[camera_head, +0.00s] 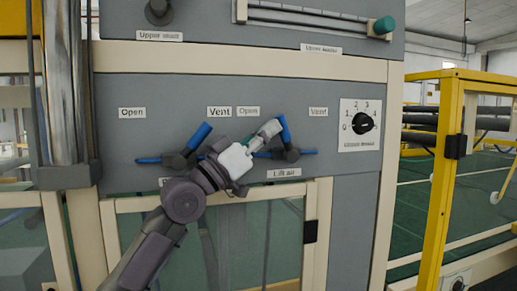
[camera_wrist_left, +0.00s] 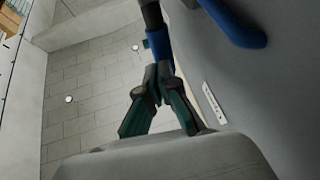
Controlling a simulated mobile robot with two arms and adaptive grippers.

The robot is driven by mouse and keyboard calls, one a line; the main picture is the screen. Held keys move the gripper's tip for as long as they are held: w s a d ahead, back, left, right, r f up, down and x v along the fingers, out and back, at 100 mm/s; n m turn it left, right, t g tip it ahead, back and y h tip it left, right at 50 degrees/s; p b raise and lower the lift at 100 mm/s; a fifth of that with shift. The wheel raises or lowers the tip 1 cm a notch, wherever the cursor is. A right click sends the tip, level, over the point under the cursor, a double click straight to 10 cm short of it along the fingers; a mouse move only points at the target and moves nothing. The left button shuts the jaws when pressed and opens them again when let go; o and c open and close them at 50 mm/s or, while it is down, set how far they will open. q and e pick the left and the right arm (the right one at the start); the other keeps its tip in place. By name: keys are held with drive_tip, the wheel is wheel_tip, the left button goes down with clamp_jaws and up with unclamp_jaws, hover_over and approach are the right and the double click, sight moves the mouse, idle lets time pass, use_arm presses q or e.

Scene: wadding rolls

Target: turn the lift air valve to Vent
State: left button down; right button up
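The lift air valve (camera_head: 291,154) is a dark body on the grey panel, above the label "Lift air" (camera_head: 284,173). Its blue handle (camera_head: 284,128) stands nearly upright, leaning slightly left, between the labels "Open" (camera_head: 248,112) and "Vent" (camera_head: 318,112). My left gripper (camera_head: 278,127) reaches in from the lower left, with its tips at the handle. In the left wrist view the fingers (camera_wrist_left: 163,75) are close together around the lower end of the blue handle (camera_wrist_left: 159,48). They appear closed on it. My right gripper is not in view.
A second valve (camera_head: 176,160) with a raised blue handle (camera_head: 199,136) is to the left, close to my arm. A black dial (camera_head: 363,123) is to the right. A yellow frame (camera_head: 444,170) stands at far right.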

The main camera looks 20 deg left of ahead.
sight(284, 121)
use_arm(q)
drive_tip(key=shift+w+d+r, duration=0.2)
drive_tip(key=shift+d+r, duration=0.05)
drive_tip(key=shift+r, duration=0.05)
drive_tip(key=x, duration=0.1)
drive_tip(key=p+x, duration=0.1)
drive_tip(key=x, duration=0.1)
drive_tip(key=shift+w+a+f+p, duration=0.1)
drive_tip(key=shift+w+f+p, duration=0.1)
drive_tip(key=shift+f+p, duration=0.1)
drive_tip(key=shift+w+d+r+m+g+y, duration=0.15)
drive_tip(key=shift+d+m+g+y, duration=0.2)
drive_tip(key=shift+g, duration=0.35)
drive_tip(key=shift+d+p, duration=0.2)
drive_tip(key=shift+p, duration=0.2)
drive_tip(key=shift+d, duration=0.15)
drive_tip(key=shift+w+d, duration=0.7)
drive_tip(key=shift+d, duration=0.1)
drive_tip(key=shift+w+d, duration=0.1)
drive_tip(key=shift+d, duration=0.05)
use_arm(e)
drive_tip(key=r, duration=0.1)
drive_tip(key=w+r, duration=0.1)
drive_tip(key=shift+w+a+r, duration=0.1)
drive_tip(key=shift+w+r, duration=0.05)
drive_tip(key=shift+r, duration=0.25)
